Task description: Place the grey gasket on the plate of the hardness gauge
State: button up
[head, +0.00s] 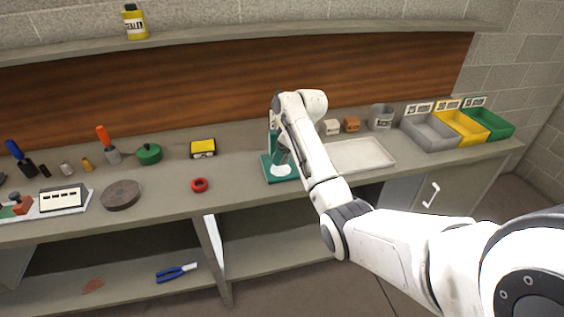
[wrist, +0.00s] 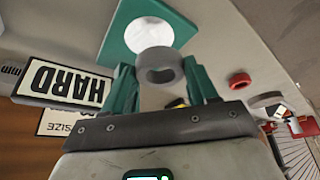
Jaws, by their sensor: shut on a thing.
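The grey gasket (wrist: 160,75) is a thick ring, seen in the wrist view between the green fingers of my gripper (wrist: 161,70), which is shut on it. The hardness gauge (head: 267,170) is a teal stand on the bench, partly hidden behind my arm in the head view. Its pale plate (head: 283,170) lies on the teal base. In the wrist view the plate (wrist: 150,34) shows just beyond the gasket, which overlaps its near edge in the picture. The gap between gasket and plate is hard to judge. The gasket cannot be made out in the head view.
A red ring (head: 200,185) lies on the bench left of the gauge. A pale tray (head: 362,155) is to its right, with grey, yellow and green bins (head: 490,122) farther right. A "HARD" sign (wrist: 65,82) stands close to the gauge. Bench front between red ring and gauge is clear.

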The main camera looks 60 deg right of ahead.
aim_at(282, 170)
jog(key=shift+w+d+f, duration=0.3)
jog(key=shift+d+f, duration=0.1)
jog(key=shift+f, duration=0.15)
jog(key=shift+w+d+f, duration=0.3)
jog(key=shift+d+f, duration=0.05)
jog(key=shift+f, duration=0.2)
jog(key=shift+f+p, duration=0.4)
jog(key=shift+f, duration=1.1)
jog(key=shift+f, duration=0.1)
jog(key=o, duration=1.1)
jog(key=v, duration=1.2)
jog(key=shift+s, duration=0.1)
